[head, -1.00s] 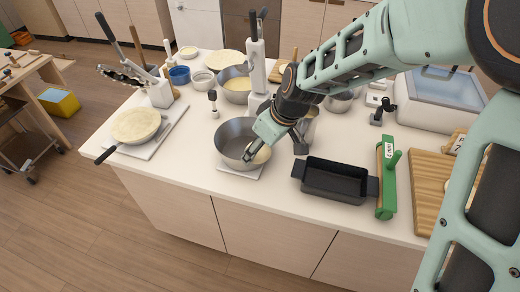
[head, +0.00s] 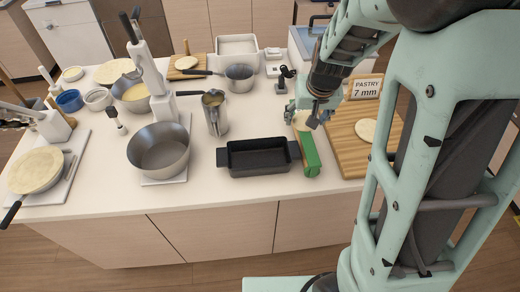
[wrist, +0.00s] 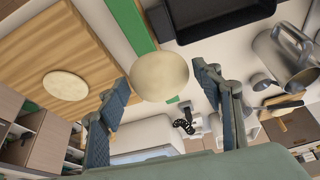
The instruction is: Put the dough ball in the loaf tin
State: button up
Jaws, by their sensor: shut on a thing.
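The pale, round dough ball (head: 301,121) is held in my gripper (head: 308,116), above the green tool on the counter. In the wrist view the dough ball (wrist: 160,77) sits between the two fingertips, with the counter below it. The black loaf tin (head: 258,171) stands on the counter just left of my gripper, and its inside looks empty. In the wrist view part of the tin (wrist: 218,22) shows at the top, right of the dough ball and apart from it.
The steel bowl (head: 158,151) on a white scale is empty. A metal jug (head: 215,115) stands behind the tin. The green tool (head: 308,158) lies right of the tin, beside a wooden board (head: 345,135) with a dough disc (head: 366,130) and a pastry sign (head: 366,88).

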aim_at(259, 162)
jog(key=j+z, duration=0.15)
jog(key=z, duration=0.65)
jog(key=j+z, duration=0.25)
jog(key=k+j+z, duration=0.15)
jog(key=j+z, duration=0.15)
jog(key=k+j+z, duration=0.15)
jog(key=j, duration=0.15)
jog(key=k+j+z, duration=0.1)
jog(key=j, duration=0.15)
jog(key=k+j, duration=0.2)
jog(key=j, duration=0.15)
jog(key=k+j, duration=0.2)
jog(key=j, duration=0.2)
jog(key=z, duration=0.05)
